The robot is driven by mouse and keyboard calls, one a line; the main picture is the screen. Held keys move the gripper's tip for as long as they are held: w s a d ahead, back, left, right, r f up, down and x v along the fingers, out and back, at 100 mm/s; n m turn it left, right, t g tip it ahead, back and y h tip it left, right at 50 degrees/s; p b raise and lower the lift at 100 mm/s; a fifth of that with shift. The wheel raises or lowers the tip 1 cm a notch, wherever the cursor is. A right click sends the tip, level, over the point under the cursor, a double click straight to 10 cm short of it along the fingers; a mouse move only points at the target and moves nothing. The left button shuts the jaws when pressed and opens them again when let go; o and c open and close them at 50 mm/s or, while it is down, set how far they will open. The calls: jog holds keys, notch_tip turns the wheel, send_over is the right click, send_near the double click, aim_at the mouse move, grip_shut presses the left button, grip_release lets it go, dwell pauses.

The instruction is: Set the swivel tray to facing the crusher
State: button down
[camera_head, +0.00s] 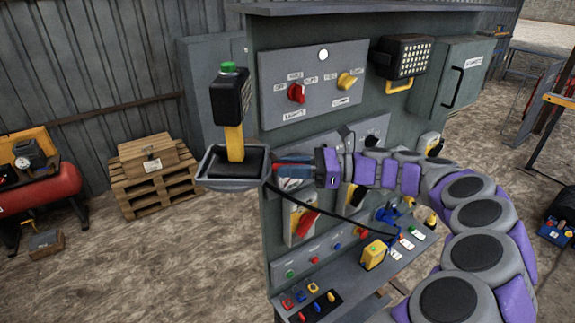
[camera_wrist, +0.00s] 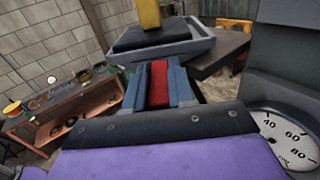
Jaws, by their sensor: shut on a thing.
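The swivel tray (camera_head: 200,172) is a shallow grey tray at the left side of the control cabinet. A black device with a yellow stem (camera_head: 235,143) and a green button stands upright in it. In the wrist view the tray (camera_wrist: 195,50) is just beyond my fingertips, with the yellow stem (camera_wrist: 149,14) cut off at the top. My gripper (camera_head: 277,171) is at the tray's right side. In the wrist view my gripper (camera_wrist: 158,68) is shut on a red handle (camera_wrist: 158,85) lying between its blue fingers. The handle's join to the tray is hard to see.
The control cabinet (camera_head: 375,25) with knobs and switches is close beside my arm. A black cable (camera_head: 320,212) hangs below my gripper. A dial (camera_wrist: 284,140) is close at the right in the wrist view. A crate on pallets (camera_head: 155,172) and a red compressor (camera_head: 40,190) stand at the left.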

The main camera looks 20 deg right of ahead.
jog(key=c, duration=1)
grip_release()
jog(key=shift+w+d, duration=0.15)
jog(key=shift+w, duration=0.05)
jog(key=shift+o, duration=0.2)
jog(key=shift+s, duration=0.15)
